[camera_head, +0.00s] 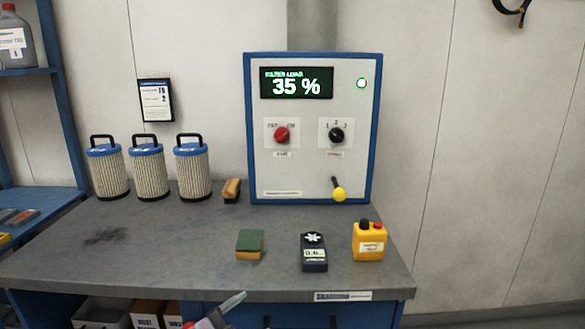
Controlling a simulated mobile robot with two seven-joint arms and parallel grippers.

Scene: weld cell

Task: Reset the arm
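A grey tapered tip with a red and white part shows at the bottom edge, left of centre, in front of the bench's front edge. It looks like part of my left gripper (229,305), but most of it is cut off by the frame. I cannot tell whether it is open or shut, or whether it holds anything. My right gripper is not in view.
A grey workbench (170,262) bears three pleated filters (149,172), a brush (231,190), a green-and-yellow sponge (249,244), a dark handheld meter (314,253) and a yellow button box (369,241). A control panel (312,185) reading 35 % stands behind. Blue shelving (62,120) is left.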

